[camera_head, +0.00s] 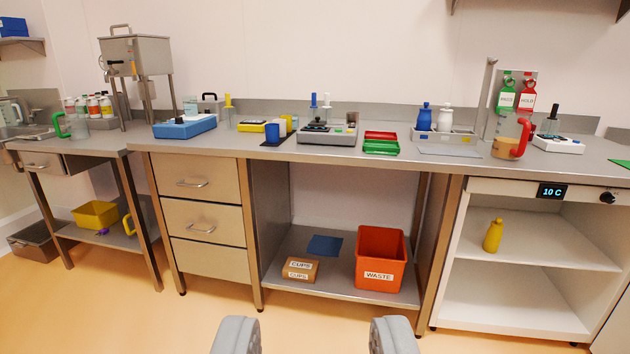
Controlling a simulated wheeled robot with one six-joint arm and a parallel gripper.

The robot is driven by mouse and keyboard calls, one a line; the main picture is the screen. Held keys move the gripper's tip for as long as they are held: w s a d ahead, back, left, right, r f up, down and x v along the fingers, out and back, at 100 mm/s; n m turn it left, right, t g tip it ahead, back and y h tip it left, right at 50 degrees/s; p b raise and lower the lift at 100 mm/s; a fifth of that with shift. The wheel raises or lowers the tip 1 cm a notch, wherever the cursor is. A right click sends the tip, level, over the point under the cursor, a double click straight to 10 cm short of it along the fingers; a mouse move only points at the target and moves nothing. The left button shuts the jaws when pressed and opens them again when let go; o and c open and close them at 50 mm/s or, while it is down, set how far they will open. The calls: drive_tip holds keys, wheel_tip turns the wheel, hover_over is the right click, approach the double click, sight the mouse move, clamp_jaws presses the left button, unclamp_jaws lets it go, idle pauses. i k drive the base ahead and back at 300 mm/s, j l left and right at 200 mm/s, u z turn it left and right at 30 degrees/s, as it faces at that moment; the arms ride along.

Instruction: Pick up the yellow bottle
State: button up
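The yellow bottle (493,236) stands upright on the upper shelf inside the open white cabinet (455,291) at the right, below the 10 C display. Nothing visibly blocks the front of the bottle. My gripper (314,335) shows at the bottom middle with its two grey fingers wide apart. It is open and empty, with only floor and shelf area between the fingers. The bottle is well apart from it, farther away, to the right and higher in the picture.
A table leg (443,255) stands left of the cabinet. Drawers (203,220) are at the left. The steel counter (330,151) carries much equipment. The orange floor in front is clear.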

sight(494, 236)
drive_tip(key=i+l, duration=0.4)
drive_tip(key=l, duration=0.2)
drive_tip(key=i+l, duration=0.15)
drive_tip(key=l, duration=0.2)
drive_tip(key=i+l+u, duration=0.1)
drive_tip(key=l, duration=0.2)
drive_tip(key=i+l, duration=0.2)
drive_tip(key=l, duration=0.2)
drive_tip(key=k+l, duration=0.15)
drive_tip(key=l, duration=0.4)
drive_tip(key=k+l+u, duration=0.1)
drive_tip(key=l, duration=0.5)
drive_tip(key=k+l+u, duration=0.1)
drive_tip(key=k+l, duration=0.15)
drive_tip(key=l, duration=0.3)
drive_tip(key=k+l, duration=0.2)
drive_tip(key=l, duration=0.3)
drive_tip(key=k+l+u, duration=0.1)
drive_tip(key=l, duration=0.45)
drive_tip(key=k+l, duration=0.35)
drive_tip(key=l, duration=0.15)
drive_tip(key=k+l+u, duration=0.15)
drive_tip(key=l, duration=0.4)
drive_tip(key=k+l, duration=0.3)
drive_tip(key=l, duration=0.2)
drive_tip(key=k+l, duration=0.15)
drive_tip(key=l, duration=0.25)
drive_tip(key=k+l, duration=0.1)
drive_tip(key=l, duration=0.35)
